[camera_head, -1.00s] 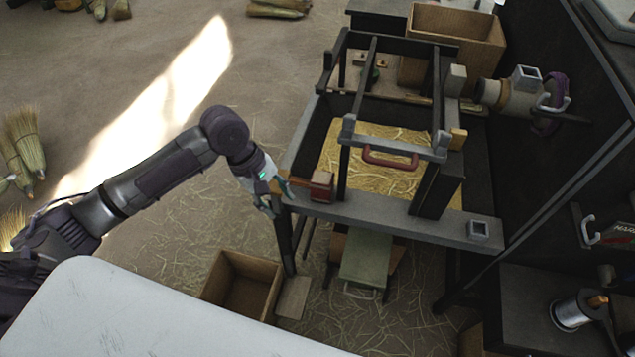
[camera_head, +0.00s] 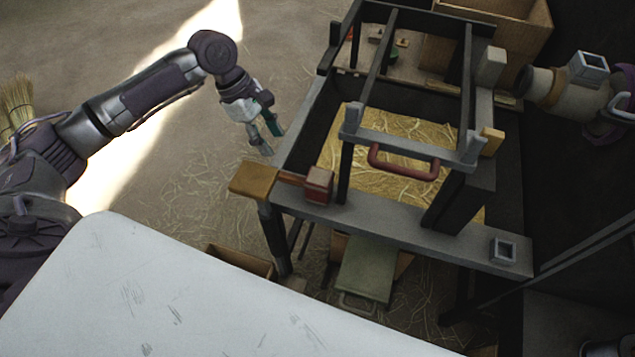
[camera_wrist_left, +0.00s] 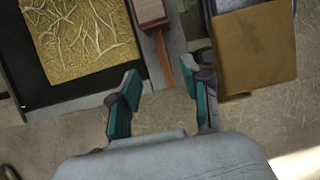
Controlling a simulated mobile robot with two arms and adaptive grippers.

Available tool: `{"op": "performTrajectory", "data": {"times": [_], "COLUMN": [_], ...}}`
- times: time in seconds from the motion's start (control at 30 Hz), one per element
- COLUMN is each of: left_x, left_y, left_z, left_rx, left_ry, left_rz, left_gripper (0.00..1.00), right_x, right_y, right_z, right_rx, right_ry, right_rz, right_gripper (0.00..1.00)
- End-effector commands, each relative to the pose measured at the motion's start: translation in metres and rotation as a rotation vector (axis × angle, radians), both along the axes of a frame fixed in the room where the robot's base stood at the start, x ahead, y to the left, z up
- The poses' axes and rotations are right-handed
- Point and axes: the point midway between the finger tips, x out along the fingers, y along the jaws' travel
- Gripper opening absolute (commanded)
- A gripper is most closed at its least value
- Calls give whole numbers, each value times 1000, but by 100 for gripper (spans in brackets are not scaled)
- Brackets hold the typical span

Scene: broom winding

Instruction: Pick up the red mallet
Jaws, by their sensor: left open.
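The red mallet (camera_head: 319,185) lies on the front left corner of the dark bench frame, its red head to the right and its thin handle pointing left toward a wooden block. In the left wrist view the mallet (camera_wrist_left: 151,12) is at the top, and its handle runs down to between the finger lines. My left gripper (camera_head: 267,139) is open and empty, above and left of the mallet, apart from it. In the left wrist view the gripper's teal fingers (camera_wrist_left: 163,102) are spread, with the handle's end just ahead of the gap. My right gripper is not in view.
The wooden block (camera_head: 254,181) sticks out at the bench corner, close beside the handle. A frame with a red grip (camera_head: 403,168) stands right of the mallet over a straw-filled bed (camera_head: 390,135). A pale surface (camera_head: 180,295) fills the near left.

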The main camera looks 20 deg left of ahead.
Motion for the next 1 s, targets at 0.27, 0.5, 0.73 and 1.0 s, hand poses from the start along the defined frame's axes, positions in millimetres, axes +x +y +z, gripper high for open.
{"op": "performTrajectory", "data": {"times": [0.27,0.5,0.73,1.0], "left_x": [0,1,1,-6], "left_y": [-8,-26,-33,-46], "left_z": [-30,-73,-92,-125], "left_rx": [-2,-1,-1,-1], "left_ry": [1,1,0,1], "left_rz": [-2,-2,-1,-3], "left_gripper": [48,48,48,48], "right_x": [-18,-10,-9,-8], "right_y": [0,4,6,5], "right_z": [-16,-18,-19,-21], "right_rx": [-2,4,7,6], "right_ry": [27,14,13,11], "right_rz": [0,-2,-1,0], "right_gripper": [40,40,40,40]}}
